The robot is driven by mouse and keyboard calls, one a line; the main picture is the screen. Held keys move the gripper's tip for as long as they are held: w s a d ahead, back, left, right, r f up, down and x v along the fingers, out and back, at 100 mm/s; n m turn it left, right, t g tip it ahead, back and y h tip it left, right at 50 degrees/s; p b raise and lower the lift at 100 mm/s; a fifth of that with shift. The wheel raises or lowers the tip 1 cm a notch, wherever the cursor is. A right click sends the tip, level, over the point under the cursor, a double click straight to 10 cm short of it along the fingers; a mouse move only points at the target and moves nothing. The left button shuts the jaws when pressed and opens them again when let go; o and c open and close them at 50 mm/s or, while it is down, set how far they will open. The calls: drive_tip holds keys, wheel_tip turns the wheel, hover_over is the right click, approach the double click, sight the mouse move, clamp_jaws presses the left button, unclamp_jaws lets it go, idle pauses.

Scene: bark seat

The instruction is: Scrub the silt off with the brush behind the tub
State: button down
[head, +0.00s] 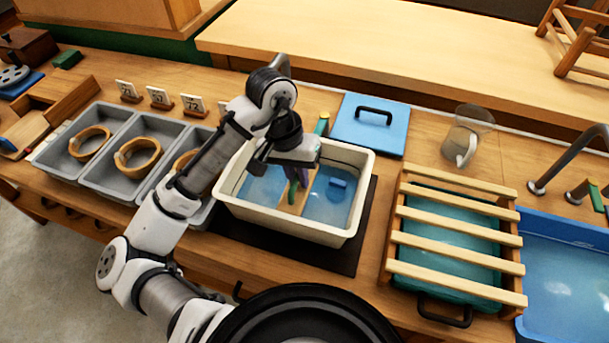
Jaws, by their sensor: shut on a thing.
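The cream tub (290,225) stands on a dark mat, with blue water in it. A tan strip or divider (305,192) crosses the water from front to back, and a small blue block (338,183) lies right of it. My gripper (293,172) points down inside the tub, shut on a narrow thing with green and purple parts (291,191) beside the tan strip. I cannot tell what it is or whether it touches the strip. A green-ended thing (321,126) shows at the tub's back edge, partly hidden by my arm; it may be a brush. No silt can be made out.
Grey trays (112,178) with tan rings (138,154) and number cards (158,97) stand at left. A blue lid (369,124) and clear jug (466,140) are behind. A slatted rack (450,247) over a teal basin and a blue sink (565,275) lie at right.

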drive_tip(key=shift+w+a, duration=0.25)
drive_tip(key=shift+a, duration=0.6)
drive_tip(key=shift+w+a, duration=0.3)
drive_tip(key=shift+a, duration=0.6)
drive_tip(key=shift+w+a, duration=0.25)
drive_tip(key=shift+a, duration=0.6)
drive_tip(key=shift+w+a+p, duration=0.3)
drive_tip(key=shift+a, duration=0.55)
drive_tip(key=shift+w+a+p, duration=0.25)
drive_tip(key=shift+a+p, duration=0.05)
drive_tip(key=shift+a, duration=0.55)
drive_tip(key=shift+r, duration=0.1)
drive_tip(key=shift+p, duration=0.3)
